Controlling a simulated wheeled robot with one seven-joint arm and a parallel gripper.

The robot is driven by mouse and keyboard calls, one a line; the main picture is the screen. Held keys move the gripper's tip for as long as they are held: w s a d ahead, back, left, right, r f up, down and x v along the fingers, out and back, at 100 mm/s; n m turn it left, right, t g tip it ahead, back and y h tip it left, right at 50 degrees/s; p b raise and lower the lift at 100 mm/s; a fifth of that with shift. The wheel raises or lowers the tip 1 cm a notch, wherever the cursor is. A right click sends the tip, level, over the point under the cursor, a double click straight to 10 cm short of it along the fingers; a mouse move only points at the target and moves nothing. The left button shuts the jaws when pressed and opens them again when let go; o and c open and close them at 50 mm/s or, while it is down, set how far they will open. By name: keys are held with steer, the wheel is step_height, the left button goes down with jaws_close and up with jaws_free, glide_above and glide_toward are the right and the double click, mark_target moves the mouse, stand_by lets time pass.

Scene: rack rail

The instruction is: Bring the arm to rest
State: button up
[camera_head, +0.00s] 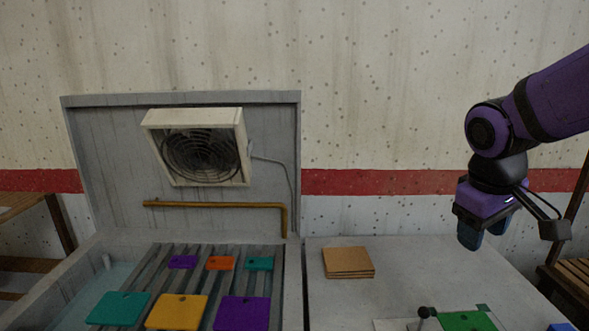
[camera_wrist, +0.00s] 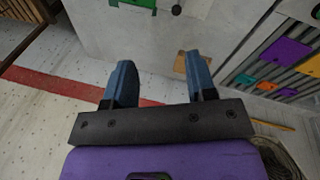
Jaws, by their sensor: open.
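My gripper (camera_head: 484,232) hangs at the right in the head view, fingers pointing down, above the right part of the grey counter (camera_head: 400,275). In the wrist view my gripper (camera_wrist: 163,88) shows two blue fingers spread apart with nothing between them. My purple arm comes in from the right edge of the head view. The fingertips look clear of the counter and of the objects on it.
A rack of rails (camera_head: 138,284) at the left holds several coloured plates, among them a yellow plate (camera_head: 177,311). Brown boards (camera_head: 348,262) lie stacked mid-counter. A green plate (camera_head: 466,321) and a black-knobbed lever (camera_head: 424,313) are at the front. A fan box (camera_head: 197,147) is on the back panel.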

steer(key=s+r+m+t+y, duration=0.2)
steer(key=s+r, duration=0.4)
steer(key=s, duration=0.5)
steer(key=shift+m+t, duration=0.9)
steer(key=shift+m, duration=0.1)
steer(key=shift+s+d, duration=0.1)
